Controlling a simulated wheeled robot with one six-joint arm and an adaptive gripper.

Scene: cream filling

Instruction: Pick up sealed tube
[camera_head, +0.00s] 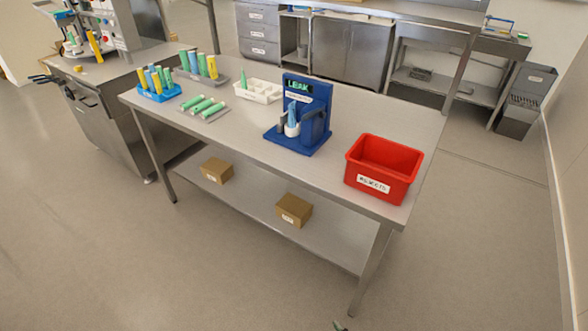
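Several tubes with green, yellow or blue bodies show; I cannot tell which is the sealed one. A light blue tube (292,113) stands upright in the blue leak station (294,83). Several tubes stand in a blue rack (160,97) at the table's left. Green tubes (203,105) lie side by side on a grey tray behind the front edge. More tubes (207,66) stand upright on a grey holder behind them. A green tube (243,79) stands at a white compartment tray (266,98). My gripper is not recognisable; only a tiny dark green tip shows at the bottom edge.
A red bin labelled as rejects (381,164) stands at the steel table's (225,142) right end. Two cardboard boxes (217,171) (294,210) sit on the lower shelf. A steel cabinet with equipment (110,110) stands at the left. The floor in front is clear.

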